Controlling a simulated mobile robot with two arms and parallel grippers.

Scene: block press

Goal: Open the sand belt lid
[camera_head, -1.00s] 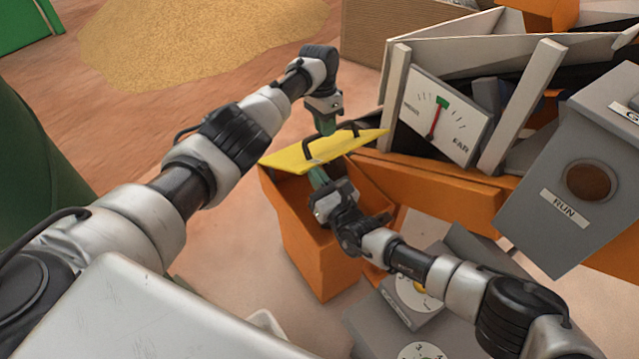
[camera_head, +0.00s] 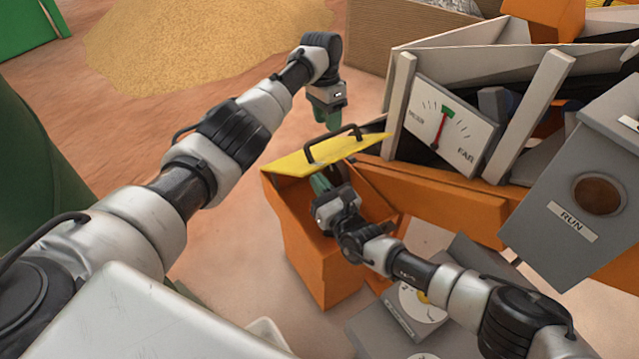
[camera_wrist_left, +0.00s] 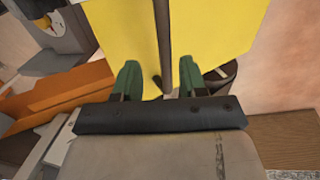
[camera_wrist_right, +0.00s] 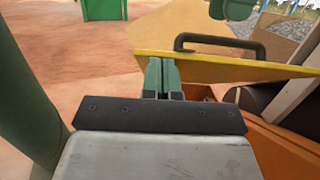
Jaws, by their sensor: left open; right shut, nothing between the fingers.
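The yellow lid (camera_head: 292,163) with a black handle (camera_head: 309,152) sits raised and tilted over the orange box (camera_head: 318,255), whose opening shows beneath its near edge. My left gripper (camera_head: 331,119) is open and empty just above and behind the handle; in the left wrist view the handle (camera_wrist_left: 163,45) shows between the two green fingers (camera_wrist_left: 157,82). My right gripper (camera_head: 320,183) is shut and empty, with its fingertips at the box opening, under the near edge of the lid. In the right wrist view its fingers (camera_wrist_right: 162,75) overlap the lid (camera_wrist_right: 225,70); contact is unclear.
A panel with a dial (camera_head: 443,128) and an orange-framed machine stand right of the box. A grey RUN box (camera_head: 575,185) is at far right. Grey dial units (camera_head: 410,312) lie below my right arm. A sand pile (camera_head: 190,40) and open floor lie behind.

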